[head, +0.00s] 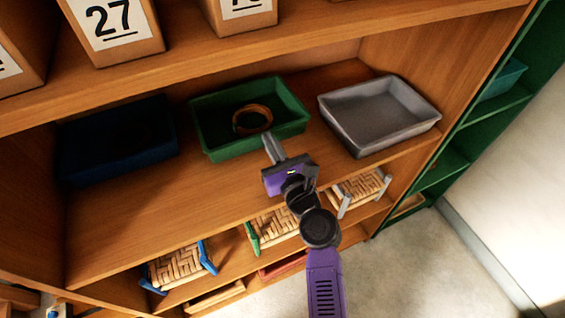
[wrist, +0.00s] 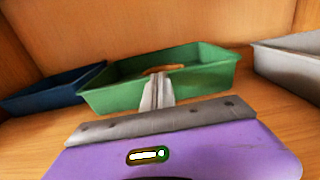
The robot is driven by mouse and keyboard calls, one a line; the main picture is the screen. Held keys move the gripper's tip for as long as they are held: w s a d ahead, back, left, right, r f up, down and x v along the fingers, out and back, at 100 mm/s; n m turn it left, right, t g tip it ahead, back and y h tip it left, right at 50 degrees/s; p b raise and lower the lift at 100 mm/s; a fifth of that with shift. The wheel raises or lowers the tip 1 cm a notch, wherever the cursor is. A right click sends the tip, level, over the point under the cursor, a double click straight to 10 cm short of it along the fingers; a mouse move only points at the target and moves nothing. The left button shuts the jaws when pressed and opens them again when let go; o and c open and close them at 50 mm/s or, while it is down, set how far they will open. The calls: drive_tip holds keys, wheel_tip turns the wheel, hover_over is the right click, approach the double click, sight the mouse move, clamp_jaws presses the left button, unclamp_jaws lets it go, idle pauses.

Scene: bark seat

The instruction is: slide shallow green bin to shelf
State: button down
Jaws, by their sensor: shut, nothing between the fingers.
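The shallow green bin (head: 228,148) stands on a wooden shelf board, between a blue bin and a grey bin, with a brown ring (head: 252,120) lying inside it. My gripper (head: 270,143) is shut and empty, with its fingertips at the bin's near wall. In the wrist view the shut fingers (wrist: 157,88) overlap the near wall of the green bin (wrist: 110,98). I cannot tell whether they touch it. The bin's far wall and side rims show clearly.
A dark blue bin (head: 118,145) is at the left and a grey bin (head: 380,112) at the right on the same shelf (head: 180,205). Numbered boxes (head: 115,30) are above. Bare board lies in front of the bins.

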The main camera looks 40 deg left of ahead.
sight(260, 130)
drive_tip(key=b+x, duration=0.2)
drive_tip(key=x, duration=0.4)
drive_tip(key=shift+a+f, duration=0.1)
drive_tip(key=shift+a, duration=0.1)
drive_tip(key=shift+w+a, duration=0.15)
drive_tip(key=shift+a, duration=0.05)
drive_tip(key=shift+r, duration=0.25)
